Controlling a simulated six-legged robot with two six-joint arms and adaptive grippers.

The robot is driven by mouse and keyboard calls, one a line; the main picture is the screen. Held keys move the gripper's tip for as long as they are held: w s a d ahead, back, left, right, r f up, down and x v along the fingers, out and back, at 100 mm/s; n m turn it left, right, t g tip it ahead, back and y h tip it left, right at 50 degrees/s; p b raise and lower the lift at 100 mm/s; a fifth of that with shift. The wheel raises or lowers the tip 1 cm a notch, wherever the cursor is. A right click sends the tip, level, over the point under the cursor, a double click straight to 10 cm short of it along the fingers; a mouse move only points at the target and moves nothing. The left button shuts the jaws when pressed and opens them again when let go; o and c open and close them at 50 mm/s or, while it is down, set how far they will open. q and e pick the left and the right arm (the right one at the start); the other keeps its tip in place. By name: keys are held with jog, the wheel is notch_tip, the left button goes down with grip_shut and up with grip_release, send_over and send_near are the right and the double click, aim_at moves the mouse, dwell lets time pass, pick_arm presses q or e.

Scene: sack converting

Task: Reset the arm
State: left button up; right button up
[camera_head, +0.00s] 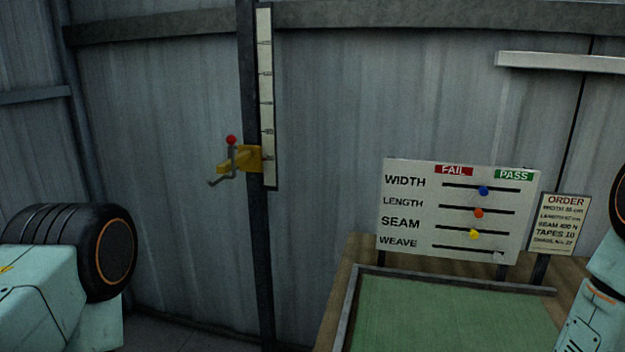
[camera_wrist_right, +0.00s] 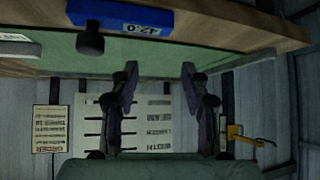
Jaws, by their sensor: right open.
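My right gripper (camera_wrist_right: 158,82) shows in the right wrist view with its two dark fingers apart and nothing between them. That view is upside down, with the table edge at its top and the sign board behind the fingers. In the head view only pale green arm parts of mine show at the left and right edges. My left gripper is outside both views. A yellow bracket (camera_head: 252,159) with a grey crank and a red knob (camera_head: 231,139) sits on a dark post beside a marked scale (camera_head: 266,100). The bracket also shows in the right wrist view (camera_wrist_right: 237,134).
A board (camera_head: 458,210) with WIDTH, LENGTH, SEAM and WEAVE sliders stands at the back of a green-topped table (camera_head: 345,300). An ORDER sign (camera_head: 559,224) is beside it. A blue device (camera_wrist_right: 118,17) reading 42.0 is at the table. Corrugated metal wall stands behind.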

jog(key=s+a+f+g, duration=0.2)
jog(key=s+f+g, duration=0.1)
jog(key=s, duration=0.7)
jog(key=s+a+f+g, duration=0.2)
jog(key=s+f+g, duration=0.1)
jog(key=s, duration=0.6)
jog(key=s+a+f+g, duration=0.2)
jog(key=s+f+g, duration=0.15)
jog(key=s, duration=0.65)
pick_arm(q)
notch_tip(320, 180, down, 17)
jog(key=b, duration=1.7)
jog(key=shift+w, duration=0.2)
pick_arm(e)
notch_tip(320, 180, down, 16)
jog(key=w, duration=0.1)
jog(key=shift+d, duration=0.25)
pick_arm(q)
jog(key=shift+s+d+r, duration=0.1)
pick_arm(e)
jog(key=shift+r, duration=0.15)
jog(key=shift+w, duration=0.1)
jog(key=shift+d+m, duration=0.1)
jog(key=shift+m, duration=0.2)
